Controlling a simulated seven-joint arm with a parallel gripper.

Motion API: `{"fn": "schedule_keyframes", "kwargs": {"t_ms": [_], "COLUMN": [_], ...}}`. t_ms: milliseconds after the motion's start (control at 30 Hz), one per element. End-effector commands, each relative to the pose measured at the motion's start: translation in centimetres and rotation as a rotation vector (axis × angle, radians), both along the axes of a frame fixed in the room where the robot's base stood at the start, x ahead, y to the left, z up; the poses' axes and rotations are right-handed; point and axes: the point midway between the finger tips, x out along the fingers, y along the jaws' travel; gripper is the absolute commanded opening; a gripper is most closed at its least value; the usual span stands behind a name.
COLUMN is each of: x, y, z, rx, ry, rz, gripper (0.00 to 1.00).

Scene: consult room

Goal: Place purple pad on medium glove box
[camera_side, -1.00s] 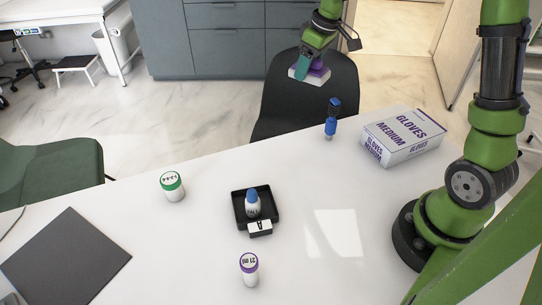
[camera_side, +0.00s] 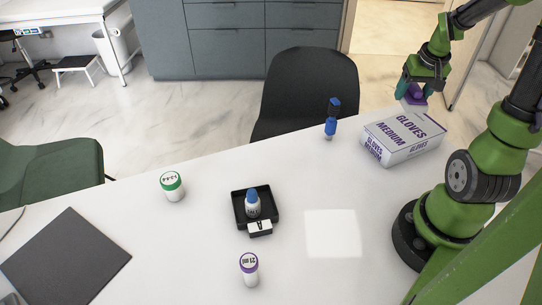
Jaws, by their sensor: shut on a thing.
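The medium glove box (camera_side: 403,137) is white with purple lettering and lies on the right part of the white table. My gripper (camera_side: 413,97) is over the far edge of the box top, pointing down. It is shut on the purple pad (camera_side: 414,99), which has a pale underside. The pad is at or just above the box's far edge; I cannot tell whether it touches. The fingers partly hide the pad.
A blue bottle (camera_side: 331,120) stands left of the box. A black tray (camera_side: 271,213) with a blue-capped bottle (camera_side: 253,203) sits mid-table. A green-capped jar (camera_side: 172,186), purple-capped jar (camera_side: 249,268) and dark mat (camera_side: 66,257) lie farther left and front.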

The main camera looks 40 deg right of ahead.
Motion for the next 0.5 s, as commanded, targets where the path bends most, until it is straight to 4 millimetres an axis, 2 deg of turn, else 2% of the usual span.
{"fn": "schedule_keyframes", "kwargs": {"t_ms": [400, 500], "x": [0.0, 0.0], "y": [0.1, 0.0], "z": [-5.4, -5.8], "rx": [0.003, 0.0], "ry": [0.002, 0.0], "rz": [0.001, 0.002], "gripper": [0.35, 0.35]}}
